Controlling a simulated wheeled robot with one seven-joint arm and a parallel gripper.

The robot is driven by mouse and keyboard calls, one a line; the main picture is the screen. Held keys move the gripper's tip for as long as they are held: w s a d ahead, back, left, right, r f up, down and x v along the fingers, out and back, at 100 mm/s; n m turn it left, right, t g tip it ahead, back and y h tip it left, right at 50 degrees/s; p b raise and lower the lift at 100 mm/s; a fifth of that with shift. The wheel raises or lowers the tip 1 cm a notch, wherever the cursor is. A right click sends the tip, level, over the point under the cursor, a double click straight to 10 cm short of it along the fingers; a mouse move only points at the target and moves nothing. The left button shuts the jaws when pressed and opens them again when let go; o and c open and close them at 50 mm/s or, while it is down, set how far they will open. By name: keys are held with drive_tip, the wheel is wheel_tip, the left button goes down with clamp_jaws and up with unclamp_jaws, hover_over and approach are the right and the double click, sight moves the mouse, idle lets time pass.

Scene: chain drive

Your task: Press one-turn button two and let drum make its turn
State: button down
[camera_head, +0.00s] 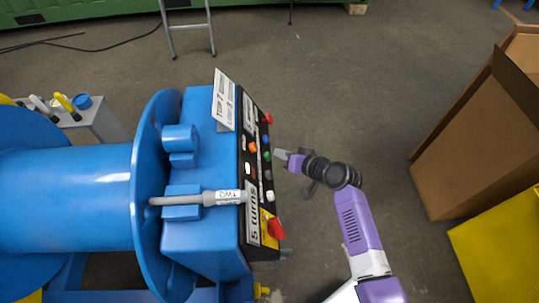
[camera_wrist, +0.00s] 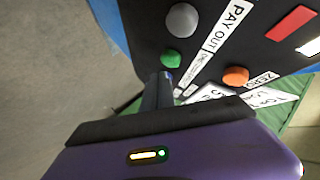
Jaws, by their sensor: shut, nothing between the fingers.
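The blue drum (camera_head: 70,200) lies on its side at the left, with a round flange at its right end. A black control panel (camera_head: 245,168) with coloured buttons faces right on the blue housing. In the wrist view I see a grey button (camera_wrist: 183,20), a green button (camera_wrist: 171,58) and an orange button (camera_wrist: 235,76) beside a "PAY OUT" label. I cannot tell which is one-turn button two; a grey rod (camera_head: 180,200) carries a tag like "TWO". My gripper (camera_head: 281,155) is shut and empty, its tips close to the panel's face. In the wrist view the fingers (camera_wrist: 164,78) hide what lies beneath them; contact is unclear.
A red knob (camera_head: 276,228) sticks out at the panel's near end. A white card (camera_head: 224,98) stands on the housing. A cardboard box (camera_head: 465,150) and a yellow box (camera_head: 500,250) stand at the right. The floor (camera_head: 370,80) between is clear.

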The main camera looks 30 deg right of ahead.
drive_tip(key=shift+s+d+r+p, duration=0.1)
drive_tip(key=shift+s+d+r, duration=0.25)
drive_tip(key=shift+d, duration=0.25)
drive_tip(key=shift+s+d+r+p, duration=0.15)
drive_tip(key=shift+s+d+r, duration=0.25)
drive_tip(key=shift+d, duration=0.25)
drive_tip(key=shift+s+d+r+p, duration=0.1)
drive_tip(key=shift+s+d+r, duration=0.25)
drive_tip(key=shift+d, duration=0.25)
drive_tip(key=s+d+r+m+t+h, duration=0.2)
drive_tip(key=s+d+r+h, duration=0.1)
drive_tip(key=d+r+h, duration=0.25)
drive_tip(key=s+a+r+n+y, duration=0.1)
drive_tip(key=s+a+r+n, duration=0.1)
drive_tip(key=s+a+r, duration=0.2)
drive_tip(key=s+a+r+n+y, duration=0.1)
drive_tip(key=s+a+r+n, duration=0.2)
drive_tip(key=s+a, duration=0.7)
drive_tip(key=s+a+r+n+t+y, duration=0.1)
drive_tip(key=s+a+r, duration=0.5)
drive_tip(key=s, duration=1)
drive_tip(key=shift+a+r+n+y, duration=0.35)
drive_tip(key=shift+a+n+y, duration=0.15)
drive_tip(key=shift+n, duration=0.4)
idle(1.7)
